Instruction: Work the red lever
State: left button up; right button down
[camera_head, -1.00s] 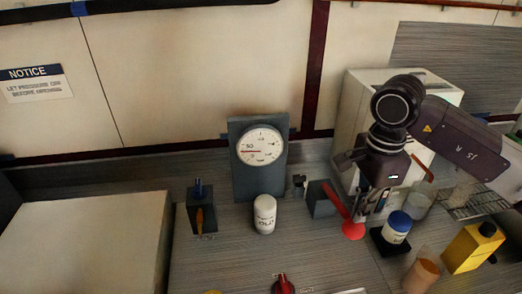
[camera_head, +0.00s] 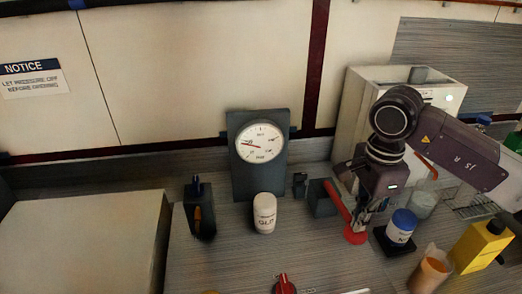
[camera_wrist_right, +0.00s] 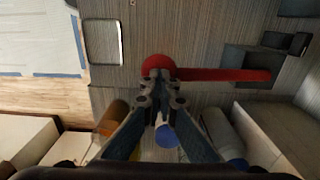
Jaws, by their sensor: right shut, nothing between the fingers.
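The red lever (camera_head: 338,203) runs from a dark grey box (camera_head: 321,198) on the bench down to a round red knob (camera_head: 354,237). In the right wrist view the lever (camera_wrist_right: 235,75) lies across the picture, with its knob (camera_wrist_right: 157,65) just beyond my fingertips. My right gripper (camera_head: 361,226) is shut and empty, pointing down beside the knob and partly covering it in the head view. The fingertips (camera_wrist_right: 161,92) look very close to the knob; I cannot tell whether they touch it. My left gripper is not in view.
A blue-capped jar (camera_head: 402,226) on a dark base stands right of the gripper. An orange-brown cup (camera_head: 429,270) and a yellow container (camera_head: 480,246) are farther right. A white jar (camera_head: 265,213) and a gauge (camera_head: 260,143) stand left. A red knob switch (camera_head: 284,284) is at the front.

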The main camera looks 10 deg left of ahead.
aim_at(354, 234)
jog(key=shift+f+b, duration=1.9)
jog(key=shift+f, duration=0.6)
jog(key=shift+r, duration=0.1)
jog(key=shift+w, duration=0.1)
jog(key=shift+r+p, duration=2.45)
jog(key=shift+r, duration=2)
notch_tip(354, 234, up, 5)
jog(key=p, duration=0.2)
jog(key=shift+p, duration=0.4)
jog(key=shift+f, duration=0.1)
